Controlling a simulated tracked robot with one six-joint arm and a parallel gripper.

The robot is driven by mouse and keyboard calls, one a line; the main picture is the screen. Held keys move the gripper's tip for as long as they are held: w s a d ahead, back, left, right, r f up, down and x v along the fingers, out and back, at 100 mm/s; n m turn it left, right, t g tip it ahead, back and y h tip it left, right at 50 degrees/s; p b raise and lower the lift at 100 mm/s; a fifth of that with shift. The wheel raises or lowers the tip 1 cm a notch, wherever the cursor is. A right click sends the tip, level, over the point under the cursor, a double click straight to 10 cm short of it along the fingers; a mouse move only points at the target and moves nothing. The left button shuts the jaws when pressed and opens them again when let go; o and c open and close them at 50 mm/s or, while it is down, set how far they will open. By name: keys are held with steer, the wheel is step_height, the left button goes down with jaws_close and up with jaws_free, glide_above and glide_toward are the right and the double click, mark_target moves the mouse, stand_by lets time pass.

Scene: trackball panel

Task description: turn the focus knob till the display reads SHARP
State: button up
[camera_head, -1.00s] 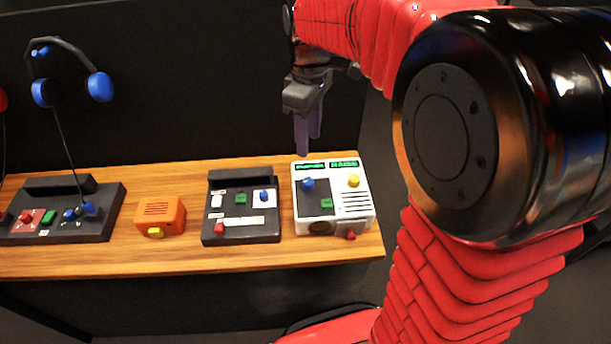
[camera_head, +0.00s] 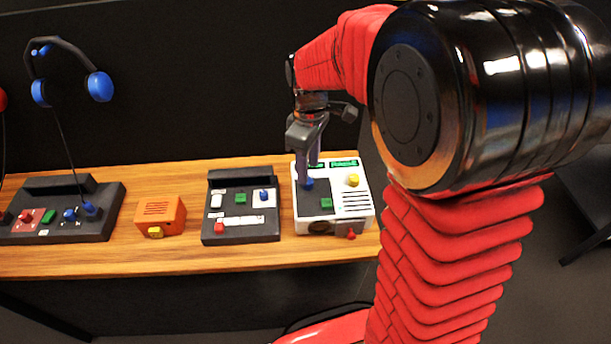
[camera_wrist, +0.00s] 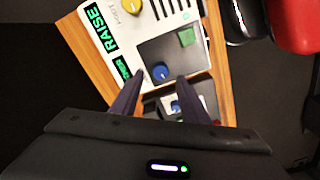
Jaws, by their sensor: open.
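The white panel box (camera_head: 358,222) stands at the right end of the bench. A blue round knob (camera_wrist: 161,72) sits on its dark plate, and a yellow knob (camera_head: 352,180) sits to the right in the head view. I cannot read a focus label on either. In the wrist view one green-lit display (camera_wrist: 102,28) reads RAISE; a smaller display (camera_wrist: 122,68) is too small to read surely. My gripper (camera_wrist: 160,79) is open, pointing down, with its fingertips on either side of the blue knob; contact is not clear.
A dark panel (camera_head: 240,225), an orange box (camera_head: 160,215) and a dark console (camera_head: 95,225) stand to the left. Blue headphones (camera_head: 99,87) hang at the back.

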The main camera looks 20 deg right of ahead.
steer(key=shift+f, duration=2.1)
jaws_close()
steer(key=shift+a, duration=0.15)
